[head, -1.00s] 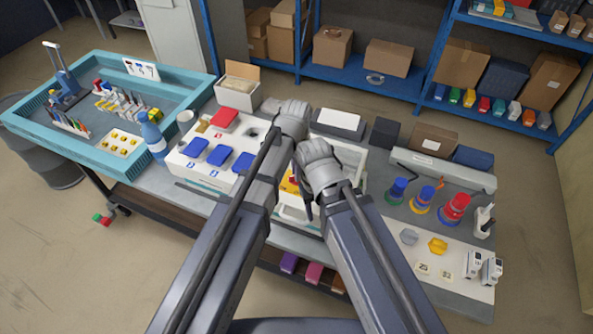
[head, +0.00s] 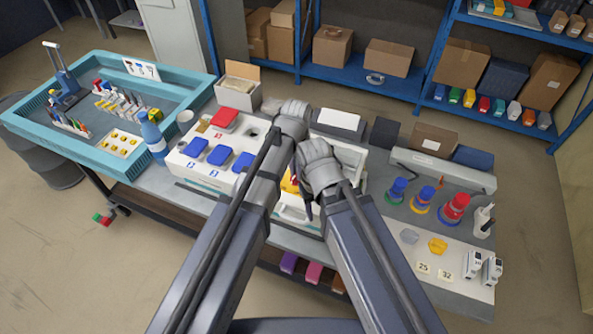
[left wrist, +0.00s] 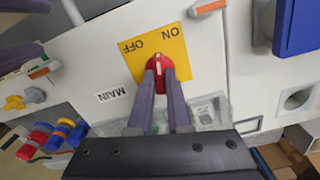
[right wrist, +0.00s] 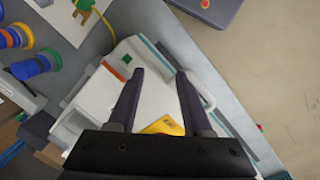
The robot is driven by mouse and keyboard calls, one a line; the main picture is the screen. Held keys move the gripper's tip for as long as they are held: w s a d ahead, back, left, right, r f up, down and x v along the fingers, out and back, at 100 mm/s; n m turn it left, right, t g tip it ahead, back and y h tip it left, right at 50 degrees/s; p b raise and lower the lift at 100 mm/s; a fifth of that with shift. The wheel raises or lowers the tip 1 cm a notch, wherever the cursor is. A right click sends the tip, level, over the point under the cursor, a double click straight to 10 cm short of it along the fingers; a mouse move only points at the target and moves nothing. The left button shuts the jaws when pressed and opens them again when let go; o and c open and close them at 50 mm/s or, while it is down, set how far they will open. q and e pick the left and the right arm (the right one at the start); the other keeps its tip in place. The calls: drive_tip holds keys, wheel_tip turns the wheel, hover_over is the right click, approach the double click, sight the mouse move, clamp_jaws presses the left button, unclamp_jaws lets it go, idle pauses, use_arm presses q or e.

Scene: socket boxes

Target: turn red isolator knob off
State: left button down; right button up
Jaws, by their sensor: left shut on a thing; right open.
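The red isolator knob (left wrist: 167,63) sits on a yellow plate (left wrist: 155,46) marked ON and OFF, which is upside down in the left wrist view. A MAIN label (left wrist: 111,93) is beside it on the white panel. My left gripper (left wrist: 166,70) is shut on the knob, one finger on each side. The fingers hide part of the knob, so I cannot tell its exact angle. My right gripper (right wrist: 156,74) is open and empty over the white box (right wrist: 150,101). Part of the yellow plate also shows between its fingers (right wrist: 164,126). In the head view my arms mostly cover the plate (head: 288,186).
A white box with blue lids (head: 219,154) and a red lid (head: 224,118) stands to the left. Stacked coloured rings (head: 454,207) stand to the right. A teal tray (head: 190,86) is at the far left. My two arms are close together at the middle.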

use_arm(q)
drive_tip(key=n, duration=0.5)
drive_tip(key=shift+n, duration=0.3)
drive_tip(key=n, duration=0.5)
drive_tip(key=shift+n, duration=0.7)
drive_tip(key=c, duration=0.9)
unclamp_jaws()
drive_tip(key=shift+o, duration=0.2)
drive_tip(key=shift+r, duration=0.1)
wheel_tip(320, 180, up, 8)
drive_tip(key=p, duration=0.8)
